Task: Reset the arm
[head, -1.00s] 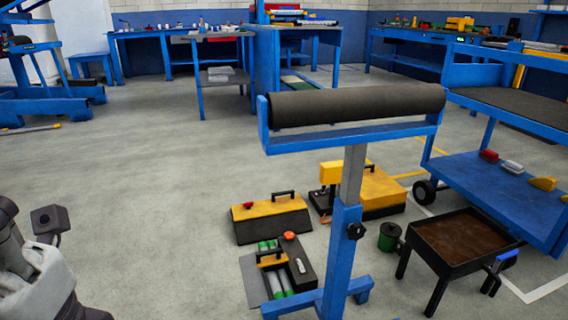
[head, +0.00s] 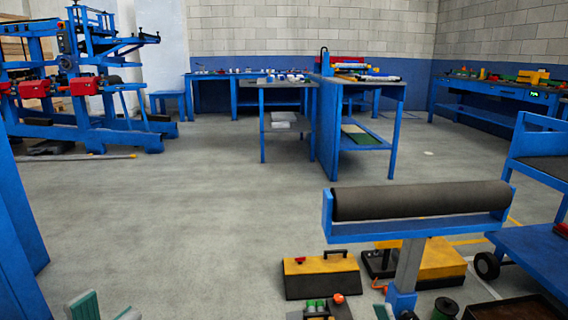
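My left gripper (head: 107,309) shows at the bottom left edge of the head view. Two pale green-grey finger pads stand apart with a gap between them, and I see nothing held there. The rest of that arm is below the frame.
A roller stand (head: 420,200) with a dark roller stands at the right front. A yellow-black toolbox (head: 320,277) lies left of it. A blue cart (head: 540,170) is at the right edge, a blue workbench (head: 325,125) farther back. The middle floor is clear.

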